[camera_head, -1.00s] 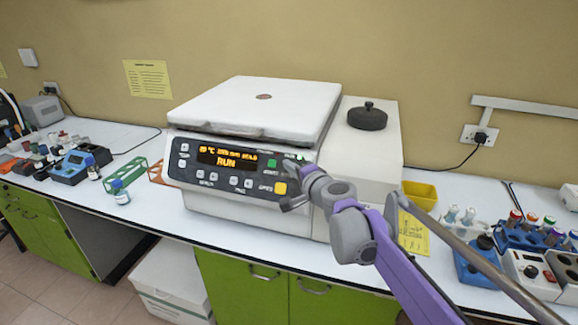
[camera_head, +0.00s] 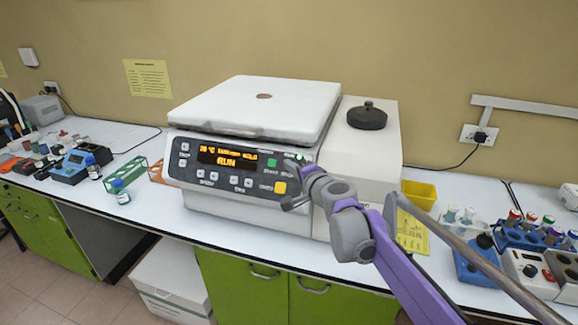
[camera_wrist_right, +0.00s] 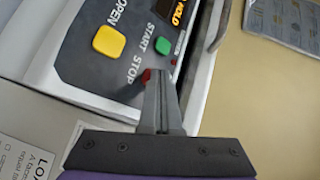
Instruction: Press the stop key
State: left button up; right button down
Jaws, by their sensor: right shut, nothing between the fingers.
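The red stop key (camera_wrist_right: 146,76) shows in the wrist view beside the STOP label, partly covered by my fingertips. My right gripper (camera_head: 292,164) is shut and empty, its tips at the stop key; it also shows in the wrist view (camera_wrist_right: 157,73). I cannot tell whether they touch the key. My left gripper is not in view.
A yellow open key (camera_wrist_right: 109,41) lies near the start and stop keys. A black knob (camera_head: 367,116) sits on the centrifuge's right part. A green rack (camera_head: 125,172) stands left on the bench.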

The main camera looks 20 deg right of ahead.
jog(key=shift+s+a+r+p, duration=0.35)
jog(key=shift+s+r, duration=0.15)
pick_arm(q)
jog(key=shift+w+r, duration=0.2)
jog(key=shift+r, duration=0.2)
pick_arm(e)
jog(key=shift+s, duration=0.1)
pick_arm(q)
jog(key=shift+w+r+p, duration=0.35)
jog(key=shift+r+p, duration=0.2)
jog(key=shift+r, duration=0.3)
pick_arm(e)
jog(key=s+a+r, duration=0.2)
jog(key=s, duration=0.1)
jog(key=shift+s+a+r, duration=0.2)
jog(key=shift+r, duration=0.1)
